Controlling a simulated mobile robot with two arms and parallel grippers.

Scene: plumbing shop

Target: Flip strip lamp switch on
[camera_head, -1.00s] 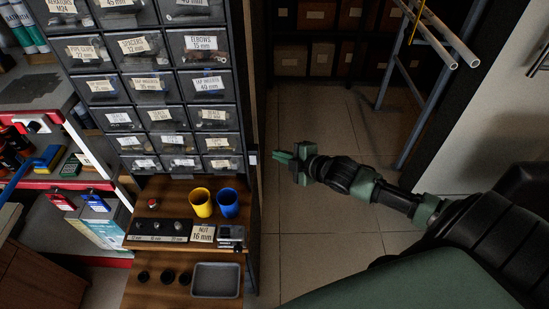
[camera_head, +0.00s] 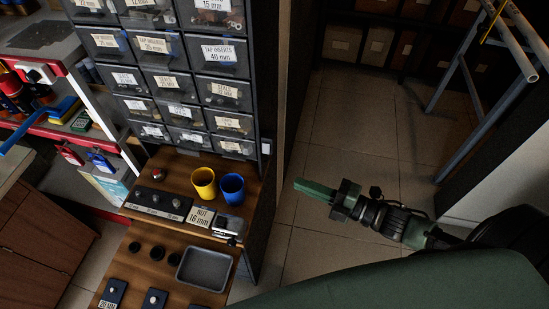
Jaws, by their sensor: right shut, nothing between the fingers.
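A small pale fitting (camera_head: 266,146) sits on the right side edge of the drawer cabinet (camera_head: 262,60). It looks like a switch, but it is too small to show its position. No lit strip lamp shows. My right gripper (camera_head: 298,184) has green fingers, pressed together and empty. It points left, over the floor as seen here, to the right of and lower than the pale fitting, with a gap between them in the picture. My left gripper is out of view.
A wooden bench (camera_head: 262,200) below the drawers holds a yellow cup (camera_head: 203,184), a blue cup (camera_head: 231,190) and a grey tray (camera_head: 205,270). A blue-grey metal frame (camera_head: 465,70) stands at right. Tiled floor (camera_head: 350,130) lies open between.

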